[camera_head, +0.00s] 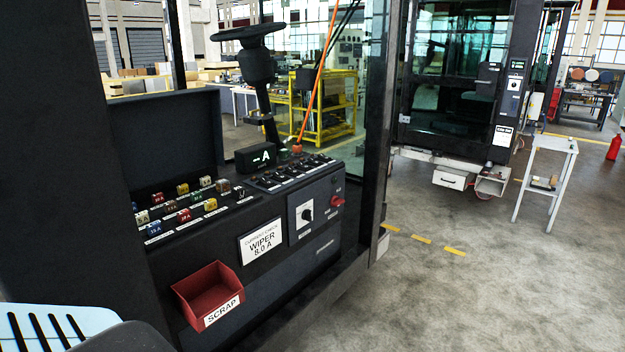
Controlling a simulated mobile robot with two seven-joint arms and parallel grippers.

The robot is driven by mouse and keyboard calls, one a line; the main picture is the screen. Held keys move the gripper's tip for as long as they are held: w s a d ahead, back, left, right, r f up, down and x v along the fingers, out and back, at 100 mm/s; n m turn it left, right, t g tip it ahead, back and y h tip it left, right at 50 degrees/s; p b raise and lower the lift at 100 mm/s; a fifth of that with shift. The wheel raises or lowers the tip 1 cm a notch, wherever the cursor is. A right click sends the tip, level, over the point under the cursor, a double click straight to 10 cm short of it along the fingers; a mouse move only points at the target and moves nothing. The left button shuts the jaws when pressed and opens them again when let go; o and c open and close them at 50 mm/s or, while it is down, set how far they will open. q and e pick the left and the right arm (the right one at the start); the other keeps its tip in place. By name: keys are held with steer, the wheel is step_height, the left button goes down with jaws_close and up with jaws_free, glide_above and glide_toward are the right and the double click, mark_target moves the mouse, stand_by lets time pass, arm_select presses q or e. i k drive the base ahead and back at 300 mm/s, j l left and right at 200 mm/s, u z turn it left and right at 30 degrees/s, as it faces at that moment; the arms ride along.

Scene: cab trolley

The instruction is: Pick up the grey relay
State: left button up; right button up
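A fuse panel (247,201) on the black cab console carries rows of small coloured fuses, with a larger boxy tan-grey block (222,186) at the right end of the back row. This block looks like a relay, but its grey is not certain at this size. A smaller dark piece with a pale top (238,191) sits just right of it; I cannot tell whether it is a relay too. Neither of my grippers is in view, and nothing is seen touching the block.
A red SCRAP bin (212,294) hangs on the console front. A raised black lid (167,138) stands behind the fuses. The steering wheel (249,32) and a dark cab post (386,120) flank the console. Open floor (470,290) lies to the right, with a small white table (548,160).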

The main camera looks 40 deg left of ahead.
mark_target(221, 185)
steer(key=i+l+u, duration=0.1)
steer(key=i+u, duration=0.35)
steer(key=i+l+u, duration=0.15)
steer(key=u, duration=0.25)
steer(key=i+l+u, duration=0.6)
steer(key=u, duration=0.25)
steer(key=i+l+u, duration=0.15)
steer(key=l+u, duration=0.3)
steer(key=i+l+u, duration=0.1)
steer(key=l+u, duration=0.3)
steer(key=l, duration=0.2)
steer(key=l+u, duration=0.4)
steer(key=l, duration=0.5)
